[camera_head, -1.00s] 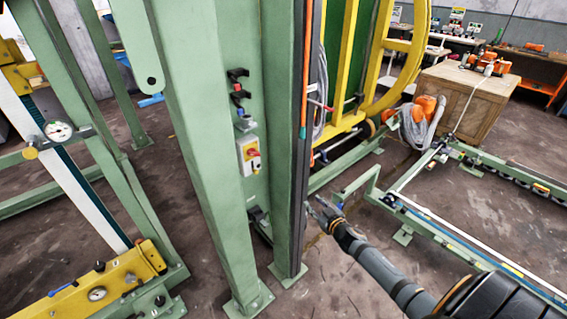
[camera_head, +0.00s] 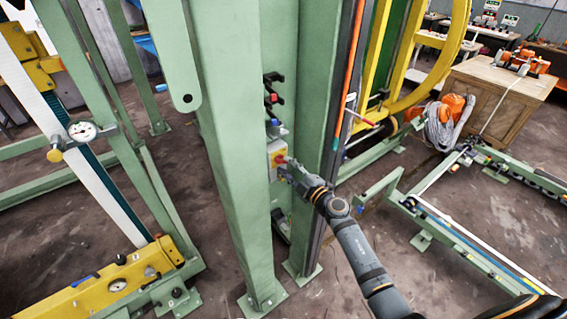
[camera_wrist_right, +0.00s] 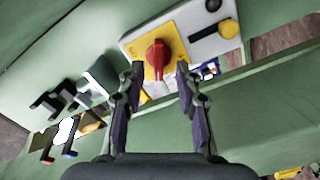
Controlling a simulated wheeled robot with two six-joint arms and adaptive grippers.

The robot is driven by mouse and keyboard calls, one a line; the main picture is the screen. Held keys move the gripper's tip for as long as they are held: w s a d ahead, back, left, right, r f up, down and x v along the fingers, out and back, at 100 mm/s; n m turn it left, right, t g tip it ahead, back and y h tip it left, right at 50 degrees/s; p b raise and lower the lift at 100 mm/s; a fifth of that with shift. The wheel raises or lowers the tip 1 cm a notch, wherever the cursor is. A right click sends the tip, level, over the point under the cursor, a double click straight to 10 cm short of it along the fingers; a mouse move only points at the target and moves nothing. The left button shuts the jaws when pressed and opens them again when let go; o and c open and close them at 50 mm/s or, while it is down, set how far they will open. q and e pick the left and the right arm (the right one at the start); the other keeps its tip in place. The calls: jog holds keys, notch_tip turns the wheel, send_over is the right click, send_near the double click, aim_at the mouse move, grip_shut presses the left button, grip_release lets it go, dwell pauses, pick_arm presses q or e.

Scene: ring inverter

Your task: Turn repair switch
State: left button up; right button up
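The repair switch is a red rotary knob on a yellow plate (camera_wrist_right: 158,58), on a light box fixed to the green post. In the head view the switch (camera_head: 280,159) sits on the post's inner face. My right gripper (camera_head: 288,168) is close in front of it. In the wrist view the two fingers of my right gripper (camera_wrist_right: 158,85) stand apart, one on each side of the knob's lower end, with a gap between them. I cannot tell whether either finger touches the knob. My left gripper is not in view.
Black brackets with red and blue ends (camera_head: 272,92) are mounted above the switch box. Green posts (camera_head: 225,150) stand close on both sides. A yellow knob (camera_wrist_right: 229,28) is on the same box. A wooden crate (camera_head: 500,95) stands at the back right.

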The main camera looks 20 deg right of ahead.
aim_at(281, 160)
jog(key=shift+x, duration=1)
jog(key=shift+w, duration=0.15)
grip_shut()
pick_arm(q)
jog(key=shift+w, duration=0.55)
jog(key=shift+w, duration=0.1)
pick_arm(e)
jog(key=shift+r, duration=0.1)
